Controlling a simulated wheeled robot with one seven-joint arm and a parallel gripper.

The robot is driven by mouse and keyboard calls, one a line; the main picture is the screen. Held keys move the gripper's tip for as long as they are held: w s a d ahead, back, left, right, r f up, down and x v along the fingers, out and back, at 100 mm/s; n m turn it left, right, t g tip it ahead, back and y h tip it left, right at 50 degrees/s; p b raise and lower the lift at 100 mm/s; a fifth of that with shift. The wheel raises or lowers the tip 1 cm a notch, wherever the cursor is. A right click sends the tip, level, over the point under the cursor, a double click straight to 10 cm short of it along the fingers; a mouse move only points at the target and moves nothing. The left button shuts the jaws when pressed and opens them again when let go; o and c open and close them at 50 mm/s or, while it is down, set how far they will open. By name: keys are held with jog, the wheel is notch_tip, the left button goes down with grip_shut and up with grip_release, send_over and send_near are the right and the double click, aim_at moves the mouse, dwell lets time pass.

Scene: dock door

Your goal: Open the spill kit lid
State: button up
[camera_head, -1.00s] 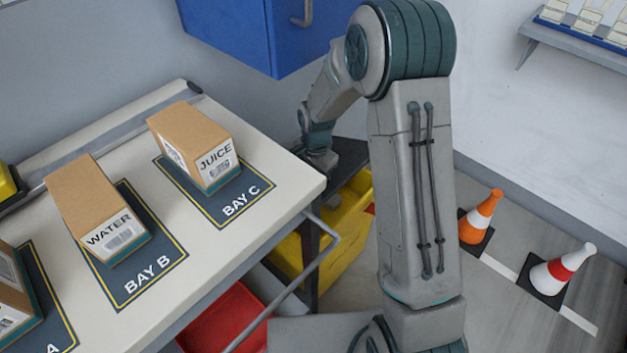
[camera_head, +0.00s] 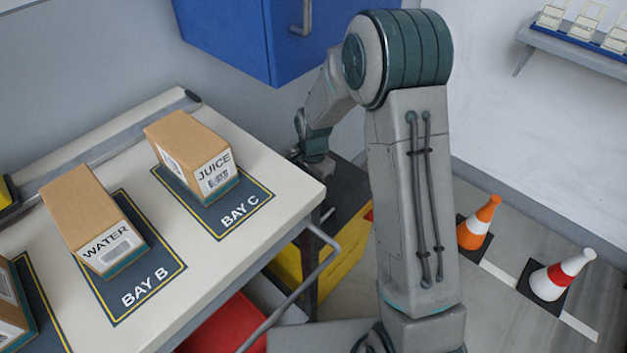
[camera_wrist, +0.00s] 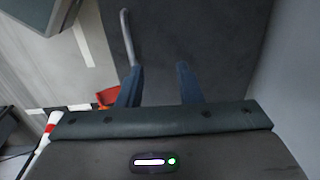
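The spill kit is a yellow bin (camera_head: 345,262) on the floor beyond the table's right end. Its dark lid (camera_head: 348,200) covers the top and looks shut or nearly so; the table and my arm hide part of it. My gripper (camera_head: 312,172) is low over the lid's far left part, its fingers mostly hidden. In the wrist view my gripper (camera_wrist: 160,85) has its two fingers well apart with nothing between them. A dark panel, apparently the lid (camera_wrist: 220,50), lies beyond them, with a pale bar (camera_wrist: 127,38) along its left side. I cannot tell whether they touch it.
The table (camera_head: 265,215) with a juice box (camera_head: 190,148) and a water box (camera_head: 90,215) stands at left, with a metal rail at its end. A blue wall cabinet (camera_head: 245,40) hangs above. Two cones (camera_head: 478,222) (camera_head: 560,275) stand at right on mostly clear floor.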

jog(key=s+d+r, duration=0.4)
jog(key=d+r, duration=0.6)
jog(key=d, duration=0.1)
jog(key=shift+r+p, duration=0.4)
jog(key=shift+r, duration=0.1)
jog(key=s+r+n+t+p, duration=0.2)
jog(key=s+r+n+p, duration=0.7)
jog(key=s+r, duration=1)
jog(key=shift+s+a+r, duration=0.3)
jog(key=shift+a+r, duration=0.05)
jog(key=shift+r, duration=0.35)
